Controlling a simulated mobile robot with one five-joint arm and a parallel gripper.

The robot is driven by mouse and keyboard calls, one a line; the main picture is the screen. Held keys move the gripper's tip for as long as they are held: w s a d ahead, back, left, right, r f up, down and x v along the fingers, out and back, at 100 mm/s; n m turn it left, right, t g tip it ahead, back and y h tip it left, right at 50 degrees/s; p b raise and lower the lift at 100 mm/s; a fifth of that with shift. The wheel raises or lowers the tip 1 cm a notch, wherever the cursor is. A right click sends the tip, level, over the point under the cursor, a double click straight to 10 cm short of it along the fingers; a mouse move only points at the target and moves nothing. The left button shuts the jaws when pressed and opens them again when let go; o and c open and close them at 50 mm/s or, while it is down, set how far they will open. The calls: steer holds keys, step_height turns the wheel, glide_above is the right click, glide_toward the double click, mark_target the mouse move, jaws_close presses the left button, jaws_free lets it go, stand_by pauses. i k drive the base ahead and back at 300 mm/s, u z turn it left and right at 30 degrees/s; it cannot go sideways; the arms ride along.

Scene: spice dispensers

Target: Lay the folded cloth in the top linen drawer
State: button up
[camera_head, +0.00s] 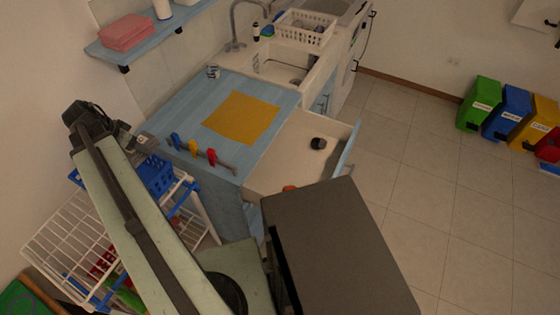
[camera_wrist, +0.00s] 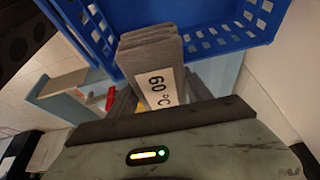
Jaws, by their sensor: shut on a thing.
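My gripper (camera_wrist: 160,98) is shut on a grey folded cloth (camera_wrist: 150,48) with a white tag reading "60 °C". The cloth stands up from the jaws in the wrist view, in front of a blue basket (camera_wrist: 225,35). I cannot tell whether the two touch. In the head view my wrist is at the left, by the blue basket (camera_head: 156,172), and the cloth is hard to make out. A drawer (camera_head: 285,163) stands pulled open under the blue counter, right of centre. It holds a round black thing (camera_head: 318,143) and an orange thing (camera_head: 290,188). My own dark body hides its near end.
An ochre mat (camera_head: 242,117) lies on the counter (camera_head: 190,103). Blue, yellow and red handled things (camera_head: 194,147) stand at its near edge. A white wire rack (camera_head: 75,235) is at lower left. Pink folded cloths (camera_head: 127,32) lie on a shelf.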

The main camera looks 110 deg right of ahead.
mark_target(306, 170)
steer(key=k, duration=2.2)
steer(key=u, duration=0.2)
